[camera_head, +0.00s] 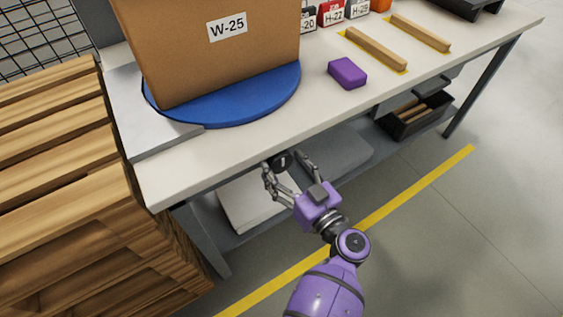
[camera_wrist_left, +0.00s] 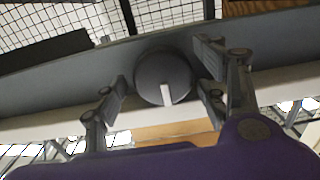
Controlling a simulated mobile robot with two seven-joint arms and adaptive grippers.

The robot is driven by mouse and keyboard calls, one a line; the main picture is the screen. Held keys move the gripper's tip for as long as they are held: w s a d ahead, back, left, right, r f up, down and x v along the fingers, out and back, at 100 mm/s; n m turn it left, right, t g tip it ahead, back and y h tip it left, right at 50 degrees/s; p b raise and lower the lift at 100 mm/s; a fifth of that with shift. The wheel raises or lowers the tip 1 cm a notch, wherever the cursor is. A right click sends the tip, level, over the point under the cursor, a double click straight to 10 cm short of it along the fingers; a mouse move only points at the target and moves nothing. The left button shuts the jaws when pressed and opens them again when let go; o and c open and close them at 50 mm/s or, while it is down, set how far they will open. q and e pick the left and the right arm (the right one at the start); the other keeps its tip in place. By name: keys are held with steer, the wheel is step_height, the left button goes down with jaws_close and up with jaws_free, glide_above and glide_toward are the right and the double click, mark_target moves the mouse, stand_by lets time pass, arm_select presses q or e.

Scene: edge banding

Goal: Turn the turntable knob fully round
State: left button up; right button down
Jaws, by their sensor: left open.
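The turntable knob (camera_head: 280,160) is a dark round dial under the front edge of the workbench, partly hidden by my fingers in the head view. In the left wrist view the knob (camera_wrist_left: 160,72) is a grey disc with a white pointer mark aimed downward in the picture. My left gripper (camera_head: 285,164) is open, with its fingers on either side of the knob; I cannot tell whether they touch it. In the wrist view the fingers (camera_wrist_left: 163,84) flank the disc. The blue turntable (camera_head: 245,103) carries a cardboard box (camera_head: 190,62) labelled W-25. My right gripper is not in view.
The workbench (camera_head: 300,120) also holds a purple block (camera_head: 347,73), two wooden strips (camera_head: 376,50) and labelled containers (camera_head: 331,12). A wooden pallet stack (camera_head: 60,150) stands close at the left. A lower shelf (camera_head: 335,158) lies beneath. The floor at right is clear.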

arm_select(q)
steer(key=shift+x, duration=0.8)
steer(key=c, duration=1.1)
steer(key=shift+r+n, duration=0.1)
steer(key=shift+n, duration=0.2)
steer(key=shift+r+n+p, duration=0.1)
steer(key=shift+n+p, duration=0.35)
steer(key=shift+n, duration=2.65)
steer(key=shift+d+r, duration=0.1)
steer(key=o, duration=1.1)
